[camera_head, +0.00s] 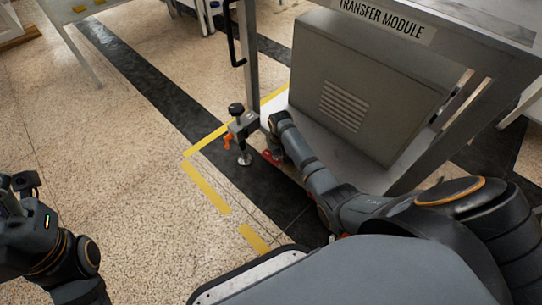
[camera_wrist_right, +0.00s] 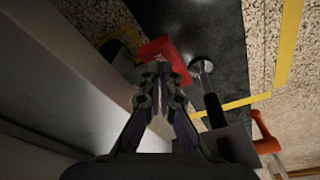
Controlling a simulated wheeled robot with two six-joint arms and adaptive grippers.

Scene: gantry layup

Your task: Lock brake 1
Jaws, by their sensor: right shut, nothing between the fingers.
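A red brake pedal (camera_head: 271,156) sits low beside the near leg of the transfer module. In the right wrist view the red pedal (camera_wrist_right: 165,55) has partly legible white lettering and lies just beyond my right fingertips (camera_wrist_right: 158,78). My right gripper is shut and empty, pointing at the pedal; I cannot tell whether it touches it. In the head view my right wrist hides most of this gripper. Part of the caster by the pedal is in shadow. My left arm is at the left edge, far from the pedal, with its fingers not clearly visible.
The transfer module (camera_head: 365,75) stands close to my right arm. Left of the pedal are a levelling foot (camera_head: 243,158), also in the wrist view (camera_wrist_right: 202,66), and an orange handle (camera_head: 228,140). Yellow floor tape (camera_head: 205,187) runs nearby.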

